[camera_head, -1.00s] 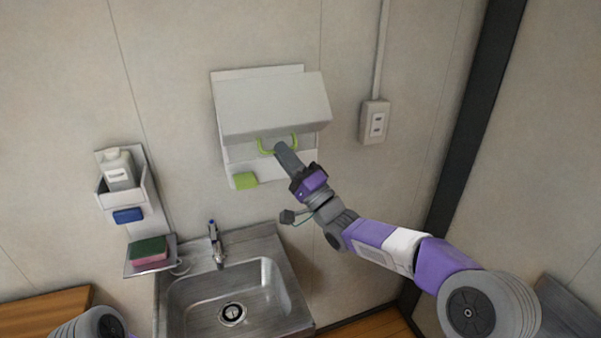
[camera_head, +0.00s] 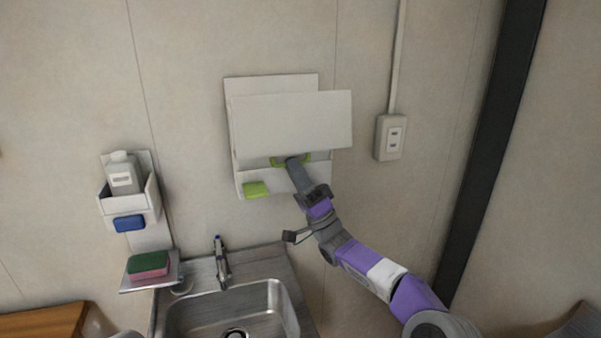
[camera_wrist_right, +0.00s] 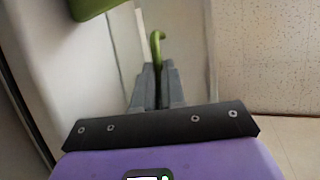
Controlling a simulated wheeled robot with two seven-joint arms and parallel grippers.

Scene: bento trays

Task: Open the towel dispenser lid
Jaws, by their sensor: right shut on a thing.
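The white towel dispenser is on the wall above the sink, with its back panel (camera_head: 270,84) behind a white lid (camera_head: 292,122). The lid stands out from the panel, with its flat face toward me. A green handle (camera_head: 278,161) is at the lid's lower edge; it also shows in the right wrist view (camera_wrist_right: 157,48). My right gripper (camera_head: 292,164) is shut on the handle from below; its fingers close on the green bar in the right wrist view (camera_wrist_right: 157,75). A green tab (camera_head: 256,189) is at the dispenser's lower left. My left gripper is not in view.
A steel sink (camera_head: 285,290) with a faucet (camera_head: 220,262) is below. At left are a wall holder (camera_head: 150,195) with a bottle (camera_head: 123,172), and a sponge (camera_head: 148,264) on a shelf. A wall outlet (camera_head: 390,137) is to the right.

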